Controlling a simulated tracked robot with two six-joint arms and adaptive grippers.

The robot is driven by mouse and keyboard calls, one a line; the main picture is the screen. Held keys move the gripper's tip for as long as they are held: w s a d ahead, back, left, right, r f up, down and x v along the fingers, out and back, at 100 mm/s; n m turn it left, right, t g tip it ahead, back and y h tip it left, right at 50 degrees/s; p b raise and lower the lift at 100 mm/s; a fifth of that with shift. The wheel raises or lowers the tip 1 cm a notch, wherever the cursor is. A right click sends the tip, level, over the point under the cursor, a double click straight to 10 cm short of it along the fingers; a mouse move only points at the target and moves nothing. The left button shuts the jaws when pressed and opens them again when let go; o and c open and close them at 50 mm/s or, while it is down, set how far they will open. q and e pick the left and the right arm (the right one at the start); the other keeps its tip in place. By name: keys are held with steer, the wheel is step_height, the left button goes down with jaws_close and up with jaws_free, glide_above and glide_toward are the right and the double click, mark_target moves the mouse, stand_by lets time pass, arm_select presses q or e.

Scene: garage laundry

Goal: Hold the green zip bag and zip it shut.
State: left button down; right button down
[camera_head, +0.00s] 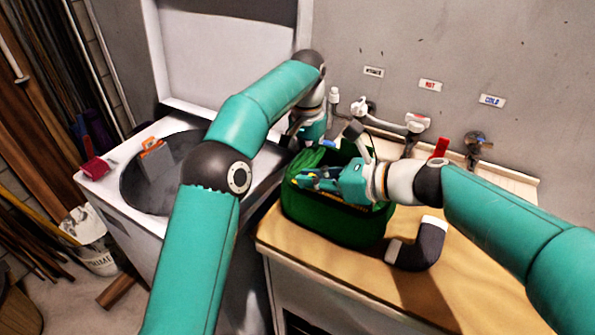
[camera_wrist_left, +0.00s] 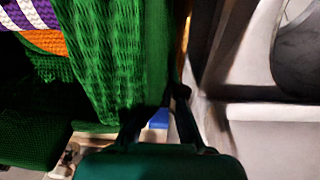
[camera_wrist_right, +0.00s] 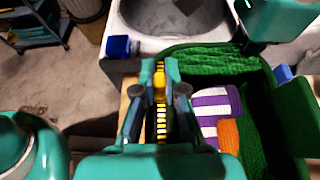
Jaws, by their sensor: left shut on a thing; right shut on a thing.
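The green zip bag (camera_head: 335,221) stands on the wooden counter with its top open. The right wrist view shows purple-and-white striped cloth (camera_wrist_right: 212,100) and orange cloth (camera_wrist_right: 229,135) inside. My right gripper (camera_head: 308,180) is shut on the yellow zip pull (camera_wrist_right: 159,80) at the bag's near left rim; yellow-and-black zip teeth (camera_wrist_right: 162,125) run between its fingers. My left gripper (camera_wrist_left: 158,108) is at the bag's far side, shut on a blue tab (camera_wrist_left: 159,119) there.
A washer (camera_head: 120,170) with a round opening stands left of the counter; a grey-and-orange tool (camera_head: 158,160) lies there. A dark elbow pipe (camera_head: 425,245) with white ends lies right of the bag. Taps (camera_head: 415,123) line the wall behind. The counter's front right is clear.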

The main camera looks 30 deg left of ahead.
mark_target(366, 211)
steer(key=d, duration=1.1)
steer(key=shift+w+d, duration=0.1)
steer(key=shift+w, duration=0.25)
steer(key=c, duration=1.2)
jaws_free()
steer(key=shift+f, duration=0.1)
steer(key=v, duration=1.2)
steer(key=shift+s+f, duration=0.1)
arm_select(q)
steer(key=c, duration=1.2)
jaws_free()
